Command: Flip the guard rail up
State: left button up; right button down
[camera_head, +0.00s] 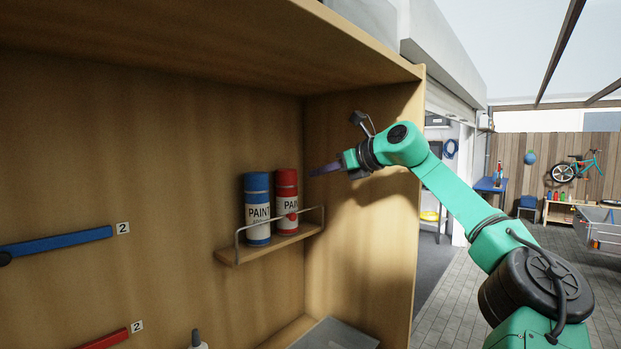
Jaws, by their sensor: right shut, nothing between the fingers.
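My right gripper (314,173) is shut and empty, above the right end of the rail and to the right of the red can, apart from both. My left gripper does not show.
The shelf is inside a wooden cabinet whose right side wall (362,230) stands close to my right arm. A wooden board (230,25) hangs over the space. A blue bar (60,244) and a red bar (108,339) are on the back panel at left. A grey box (335,335) lies below.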

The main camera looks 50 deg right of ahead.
aim_at(292, 216)
jog(key=k, duration=1)
